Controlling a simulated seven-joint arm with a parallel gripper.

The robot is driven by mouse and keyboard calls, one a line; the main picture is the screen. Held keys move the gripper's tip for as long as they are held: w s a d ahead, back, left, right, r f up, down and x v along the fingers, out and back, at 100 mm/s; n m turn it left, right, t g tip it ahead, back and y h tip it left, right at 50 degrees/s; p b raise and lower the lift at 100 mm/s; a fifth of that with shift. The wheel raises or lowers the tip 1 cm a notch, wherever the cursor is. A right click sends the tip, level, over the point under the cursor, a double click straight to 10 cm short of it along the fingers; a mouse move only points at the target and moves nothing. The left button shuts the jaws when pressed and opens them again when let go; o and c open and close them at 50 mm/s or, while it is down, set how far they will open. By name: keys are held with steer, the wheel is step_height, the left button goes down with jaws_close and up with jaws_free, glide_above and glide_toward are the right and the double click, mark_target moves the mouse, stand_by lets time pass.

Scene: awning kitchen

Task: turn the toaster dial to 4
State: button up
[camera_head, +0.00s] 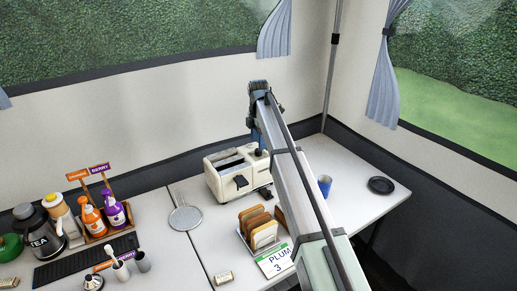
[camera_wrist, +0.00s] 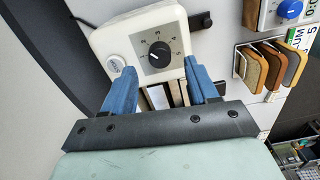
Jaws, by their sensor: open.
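The cream toaster (camera_head: 229,181) stands on the white table behind my arm. A white round button (camera_wrist: 115,65) sits to the left of the panel. My gripper (camera_wrist: 159,69) is open, its two blue fingers on either side of the dial in the picture and nothing between them. I cannot tell whether they touch the toaster.
A round strainer (camera_head: 185,217) lies to the left. A blue-knobbed device (camera_wrist: 290,9) is upper right.

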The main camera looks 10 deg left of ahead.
mark_target(258, 150)
steer(key=shift+f, duration=2.15)
steer(key=c, duration=1)
steer(key=shift+c, duration=0.2)
